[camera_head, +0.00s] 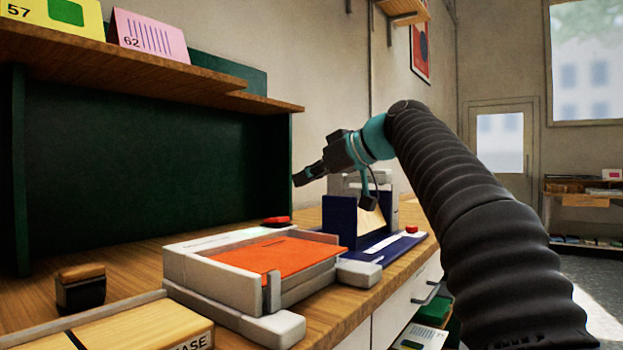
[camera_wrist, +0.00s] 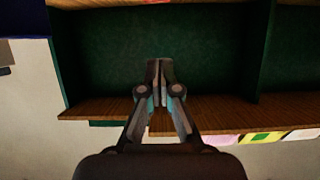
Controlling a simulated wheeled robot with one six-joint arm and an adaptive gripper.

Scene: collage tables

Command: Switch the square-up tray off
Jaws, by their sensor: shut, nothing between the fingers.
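The square-up tray (camera_head: 215,283) is a pale grey, low-walled tray on the wooden counter, with an orange sheet (camera_head: 275,254) lying in it. A red button (camera_head: 277,220) shows just behind its far wall; I cannot tell whether it is pressed. My gripper (camera_head: 297,180) is shut and empty, in the air above and behind the tray, pointing left toward the dark green back panel. In the wrist view my gripper (camera_wrist: 160,66) has its fingers together in front of the green panel. A sliver of red shows at that view's top edge.
A blue and grey device (camera_head: 338,221) with another red button (camera_head: 411,229) stands right of the tray. A dark stamp-like block (camera_head: 80,288) and a wooden box (camera_head: 145,330) are at left. A wooden shelf (camera_head: 150,75) with cards overhangs the counter.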

